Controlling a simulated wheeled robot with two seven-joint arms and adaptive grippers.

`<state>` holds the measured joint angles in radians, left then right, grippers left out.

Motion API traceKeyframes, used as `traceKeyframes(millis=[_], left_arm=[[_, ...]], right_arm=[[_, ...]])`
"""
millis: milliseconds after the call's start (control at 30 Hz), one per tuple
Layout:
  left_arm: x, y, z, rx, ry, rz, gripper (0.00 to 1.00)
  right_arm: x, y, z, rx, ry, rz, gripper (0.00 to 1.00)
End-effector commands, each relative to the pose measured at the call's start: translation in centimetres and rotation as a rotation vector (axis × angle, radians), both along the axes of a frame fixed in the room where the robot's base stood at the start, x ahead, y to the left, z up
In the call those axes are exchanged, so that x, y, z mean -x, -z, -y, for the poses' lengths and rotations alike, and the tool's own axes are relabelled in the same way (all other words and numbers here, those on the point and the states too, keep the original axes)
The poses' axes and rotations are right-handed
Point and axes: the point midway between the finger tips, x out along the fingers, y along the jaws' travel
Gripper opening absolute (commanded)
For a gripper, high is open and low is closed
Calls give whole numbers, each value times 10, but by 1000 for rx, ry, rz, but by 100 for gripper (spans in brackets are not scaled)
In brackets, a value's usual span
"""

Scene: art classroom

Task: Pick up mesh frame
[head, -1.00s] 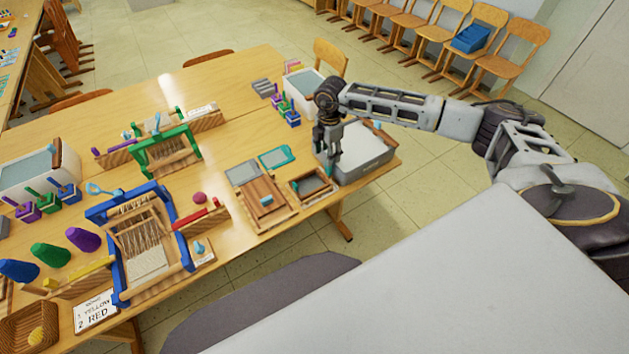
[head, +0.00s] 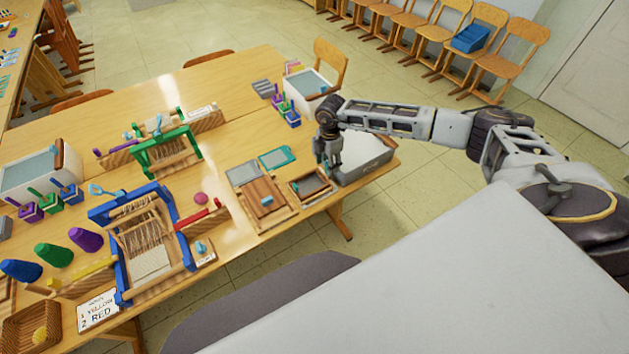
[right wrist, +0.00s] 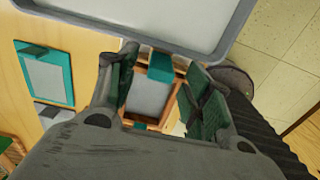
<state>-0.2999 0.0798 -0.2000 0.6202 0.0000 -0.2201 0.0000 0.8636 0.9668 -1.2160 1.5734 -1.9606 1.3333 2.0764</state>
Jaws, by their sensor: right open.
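The mesh frame (head: 312,188), a small wooden frame with a grey mesh panel, lies at the table's front right edge. In the right wrist view the mesh frame (right wrist: 150,98) shows between the fingers, with teal pieces at its far and near sides. My right gripper (head: 326,170) is open above the frame, at its far right side. In the wrist view my right gripper (right wrist: 163,88) has a finger on either side of the mesh; I cannot tell whether they touch it. The fingers hide part of the frame. My left gripper is not in view.
A grey tray (head: 376,168) stands close behind and right of the frame. A wooden board with a frame (head: 262,203) lies to its left, and a teal-edged screen (head: 277,158) behind. A blue loom (head: 183,240) stands farther left.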

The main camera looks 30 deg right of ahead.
Motion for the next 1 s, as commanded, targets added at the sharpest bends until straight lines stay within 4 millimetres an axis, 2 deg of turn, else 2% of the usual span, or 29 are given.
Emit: traceKeyframes(millis=[200, 667, 767, 1000], left_arm=[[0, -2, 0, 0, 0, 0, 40], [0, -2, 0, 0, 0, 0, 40], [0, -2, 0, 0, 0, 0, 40], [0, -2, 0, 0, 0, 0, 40]], right_arm=[[0, 16, 0, 0, -1, 1, 50], [0, 17, -1, 0, -1, 1, 50], [0, 17, -1, 0, -1, 1, 40], [0, 17, -1, 0, -1, 1, 9]])
